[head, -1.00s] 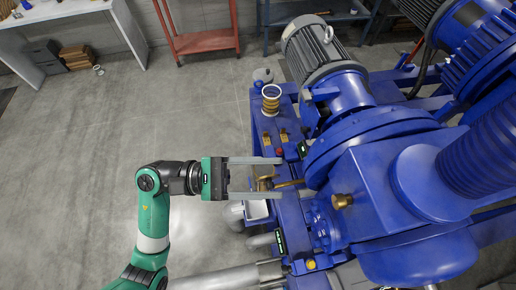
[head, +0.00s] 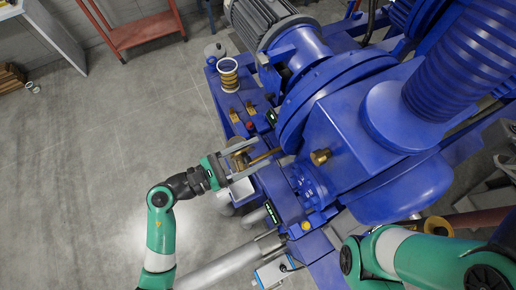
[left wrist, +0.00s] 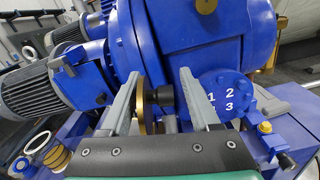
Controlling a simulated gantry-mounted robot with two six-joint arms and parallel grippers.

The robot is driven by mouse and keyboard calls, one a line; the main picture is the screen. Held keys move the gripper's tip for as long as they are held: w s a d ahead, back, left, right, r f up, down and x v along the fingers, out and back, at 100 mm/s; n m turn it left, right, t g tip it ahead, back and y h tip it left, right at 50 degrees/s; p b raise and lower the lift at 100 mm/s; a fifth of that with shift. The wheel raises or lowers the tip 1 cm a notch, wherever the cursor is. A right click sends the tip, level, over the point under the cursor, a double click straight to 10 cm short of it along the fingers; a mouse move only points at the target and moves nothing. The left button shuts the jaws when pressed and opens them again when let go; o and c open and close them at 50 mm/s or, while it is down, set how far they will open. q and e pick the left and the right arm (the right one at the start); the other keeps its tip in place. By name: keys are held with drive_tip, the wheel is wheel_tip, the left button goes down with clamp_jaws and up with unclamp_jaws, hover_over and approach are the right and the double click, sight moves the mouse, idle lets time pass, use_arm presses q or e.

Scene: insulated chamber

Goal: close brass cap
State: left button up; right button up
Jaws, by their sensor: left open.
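A round brass piece (head: 239,146), which looks like the brass cap, sits at the end of a thin brass rod (head: 265,157) beside the blue machine. My left gripper (head: 262,152) is open, its two grey fingers reaching along either side of it toward the machine. In the left wrist view (left wrist: 158,75) the brass disc (left wrist: 143,105) shows edge-on between the fingers, close to the left one; I cannot tell if they touch. A black cylinder (left wrist: 164,97) lies right of the disc. My right arm shows at lower right; its gripper is out of view.
The blue machine (head: 335,125) fills the middle and right, with a brass plug (head: 320,157) on its housing. A red cart (head: 135,35) stands behind.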

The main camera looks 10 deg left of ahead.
use_arm(q)
drive_tip(key=shift+w+d, duration=0.4)
drive_tip(key=shift+d, duration=0.1)
clamp_jaws()
idle(0.5)
